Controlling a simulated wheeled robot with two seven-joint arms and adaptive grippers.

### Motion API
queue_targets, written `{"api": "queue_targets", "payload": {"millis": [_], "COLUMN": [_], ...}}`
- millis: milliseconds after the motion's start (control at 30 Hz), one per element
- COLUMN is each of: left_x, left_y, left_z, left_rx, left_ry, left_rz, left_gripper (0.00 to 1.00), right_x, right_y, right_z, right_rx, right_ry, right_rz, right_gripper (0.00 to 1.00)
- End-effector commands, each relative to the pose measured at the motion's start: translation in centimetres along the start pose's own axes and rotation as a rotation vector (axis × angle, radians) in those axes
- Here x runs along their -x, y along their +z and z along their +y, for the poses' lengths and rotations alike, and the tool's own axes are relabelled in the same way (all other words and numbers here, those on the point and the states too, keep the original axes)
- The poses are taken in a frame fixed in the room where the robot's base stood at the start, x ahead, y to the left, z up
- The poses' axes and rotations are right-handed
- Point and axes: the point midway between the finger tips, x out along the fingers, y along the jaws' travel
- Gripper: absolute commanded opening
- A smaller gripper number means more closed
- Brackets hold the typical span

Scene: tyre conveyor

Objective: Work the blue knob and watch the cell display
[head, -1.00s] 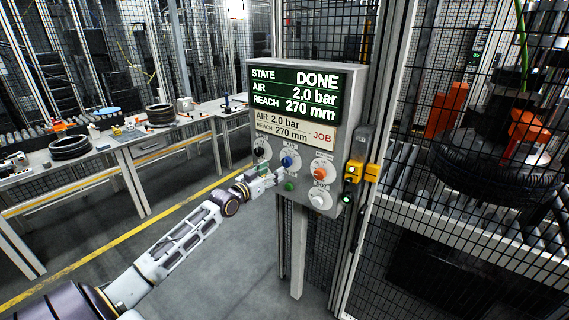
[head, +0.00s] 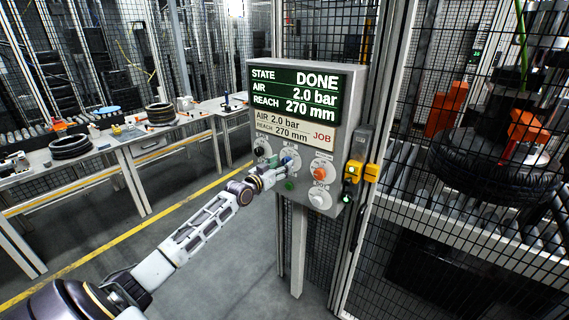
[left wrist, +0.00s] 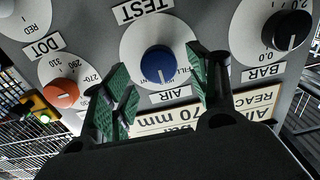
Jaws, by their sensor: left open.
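The blue knob (left wrist: 157,65) sits on a white dial on the grey control box (head: 345,190); the wrist view shows it upside down, with the labels TEST and AIR beside it. My left gripper (left wrist: 160,80) is open, its green-padded fingers on either side of the knob with gaps visible. In the head view, my left gripper (head: 277,163) partly covers the blue knob (head: 288,160). The cell display (head: 295,93) reads STATE DONE, AIR 2.0 bar, REACH 270 mm. The job card (head: 293,129) below reads AIR 2.0 bar, REACH 270 mm. My right gripper is not in view.
Close by are a black knob (left wrist: 287,30), an orange knob (head: 320,173), a white knob (head: 319,198) and a green button (head: 290,185). A yellow switch (head: 354,171) is at the box's right. Mesh fencing and a tyre (head: 490,165) stand further right. A workbench (head: 145,142) stands left.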

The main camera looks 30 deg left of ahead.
Motion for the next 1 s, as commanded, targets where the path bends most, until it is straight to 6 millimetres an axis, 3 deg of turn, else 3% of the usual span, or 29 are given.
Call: {"api": "queue_targets", "payload": {"millis": [400,867,1000], "left_x": [-2.2,-2.5,-2.5], "left_y": [0.0,0.0,0.0], "left_z": [0.0,0.0,0.0], "left_rx": [0.0,-0.001,-0.001], "left_ry": [0.0,0.0,0.0], "left_rz": [0.0,0.0,0.0], "left_gripper": [0.59,0.59,0.43], "right_x": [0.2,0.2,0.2], "right_y": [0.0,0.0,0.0], "right_z": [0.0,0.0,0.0], "right_rx": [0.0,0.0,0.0], "right_ry": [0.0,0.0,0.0], "right_rz": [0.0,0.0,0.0], "right_gripper": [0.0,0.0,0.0]}}
